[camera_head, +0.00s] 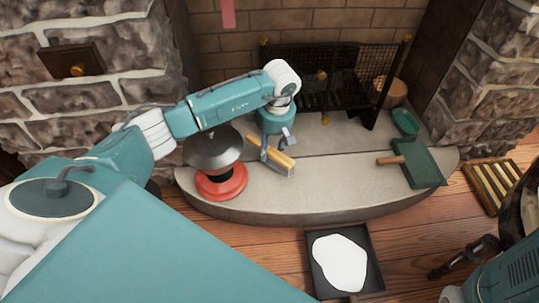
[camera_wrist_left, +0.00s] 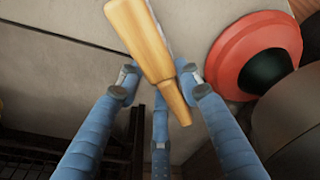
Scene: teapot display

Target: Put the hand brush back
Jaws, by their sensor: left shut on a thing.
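The hand brush (camera_head: 284,163) has a pale wooden body and sits low over the grey stone hearth (camera_head: 330,190). In the left wrist view its wooden handle (camera_wrist_left: 143,38) runs down between the blue fingers, tapering to a narrow end. My left gripper (camera_head: 273,152) is shut on it; its fingertips (camera_wrist_left: 160,86) show on either side of the handle. Whether the brush touches the hearth I cannot tell. A green dustpan (camera_head: 421,163) with a wooden handle lies on the hearth's right side. My right gripper is not clearly visible.
A red round base (camera_head: 221,184) under a grey dome (camera_head: 213,147) stands just left of the brush. A black mesh fire screen (camera_head: 372,75) and a green dish (camera_head: 405,122) are behind. A black tray (camera_head: 317,281) lies on the wooden floor. The middle hearth is clear.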

